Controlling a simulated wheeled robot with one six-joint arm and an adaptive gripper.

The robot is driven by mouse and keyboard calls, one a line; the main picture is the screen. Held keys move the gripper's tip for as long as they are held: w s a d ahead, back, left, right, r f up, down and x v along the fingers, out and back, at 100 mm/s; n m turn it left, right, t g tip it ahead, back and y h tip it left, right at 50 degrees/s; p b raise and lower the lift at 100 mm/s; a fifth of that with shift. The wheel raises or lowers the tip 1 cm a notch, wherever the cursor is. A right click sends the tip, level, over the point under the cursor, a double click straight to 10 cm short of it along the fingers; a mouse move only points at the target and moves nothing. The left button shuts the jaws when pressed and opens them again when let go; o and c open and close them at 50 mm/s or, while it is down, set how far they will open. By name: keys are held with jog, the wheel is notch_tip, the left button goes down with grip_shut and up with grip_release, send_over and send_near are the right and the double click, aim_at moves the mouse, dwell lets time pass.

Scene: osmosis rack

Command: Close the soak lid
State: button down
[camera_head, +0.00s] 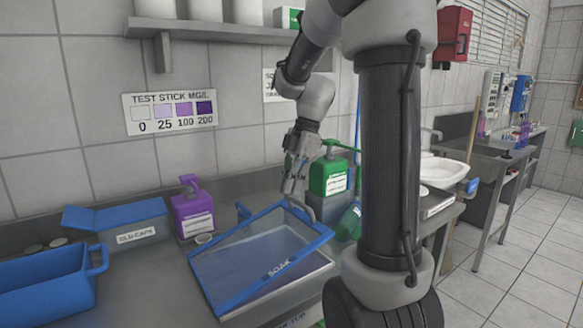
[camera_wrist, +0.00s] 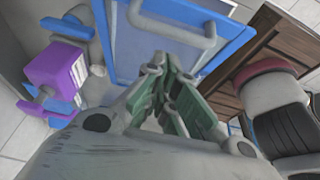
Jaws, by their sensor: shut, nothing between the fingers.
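The soak lid (camera_head: 262,272) is a clear panel in a blue frame marked "SOAK". It sits tilted over the clear soak tub (camera_head: 318,283), with a gap between its frame and the tub's rim at the right. My gripper (camera_head: 292,192) points down at the lid's far edge, close to the grey handle bar (camera_head: 309,212). In the wrist view my gripper's fingers (camera_wrist: 190,112) are together and empty. The blue lid (camera_wrist: 130,45) and its grey handle (camera_wrist: 172,30) lie just beyond them. I cannot tell whether the fingers touch the lid.
A purple pump bottle (camera_head: 193,210) stands left of the lid, and a green pump bottle (camera_head: 330,175) stands behind my gripper. A blue box marked "GLU-CAPS" (camera_head: 120,220) and a blue bin (camera_head: 45,282) are at the left. A wall shelf (camera_head: 215,30) hangs above.

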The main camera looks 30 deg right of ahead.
jog(key=shift+d+f, duration=0.4)
jog(key=shift+f, duration=0.4)
